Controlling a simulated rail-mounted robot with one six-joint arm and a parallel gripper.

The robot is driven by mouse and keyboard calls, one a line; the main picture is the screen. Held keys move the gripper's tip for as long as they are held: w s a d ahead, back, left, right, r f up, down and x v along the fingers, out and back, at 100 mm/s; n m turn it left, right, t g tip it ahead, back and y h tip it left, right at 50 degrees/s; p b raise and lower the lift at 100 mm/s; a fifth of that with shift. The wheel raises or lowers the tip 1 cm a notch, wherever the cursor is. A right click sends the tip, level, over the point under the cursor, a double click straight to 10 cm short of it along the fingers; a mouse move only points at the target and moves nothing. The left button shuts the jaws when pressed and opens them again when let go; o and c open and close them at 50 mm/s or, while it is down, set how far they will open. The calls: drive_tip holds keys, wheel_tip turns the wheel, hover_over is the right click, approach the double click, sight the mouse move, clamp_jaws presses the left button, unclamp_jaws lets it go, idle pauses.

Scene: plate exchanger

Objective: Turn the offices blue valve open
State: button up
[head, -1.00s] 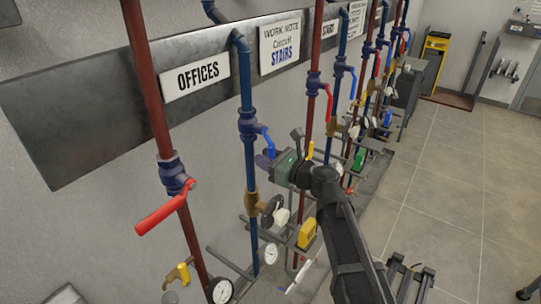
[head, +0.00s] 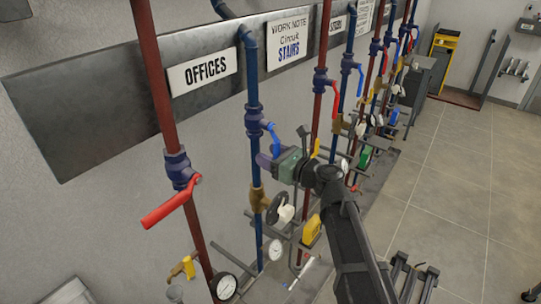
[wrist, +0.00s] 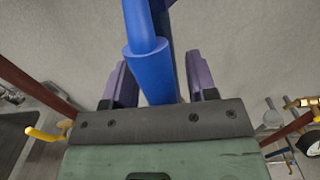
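The offices blue valve (head: 254,120) sits on the blue pipe just right of the OFFICES sign (head: 203,70). Its blue lever handle (head: 273,137) slants down and to the right from the valve body, close to the pipe. My gripper (head: 265,160) is at the lower end of this handle. In the wrist view the blue handle (wrist: 147,65) reaches in between my two purple fingers (wrist: 160,82). The fingers stand apart, with a gap visible on the right of the handle. Whether the left finger touches it I cannot tell.
A red pipe with a red lever valve (head: 175,200) stands to the left. A black handwheel (head: 279,208) and a pressure gauge (head: 272,249) are below the gripper. More red and blue pipes with valves line the wall to the right. The tiled floor (head: 450,180) is open.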

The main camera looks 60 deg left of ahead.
drive_tip(key=v, duration=1)
drive_tip(key=shift+w+d, duration=0.15)
drive_tip(key=shift+d, duration=0.25)
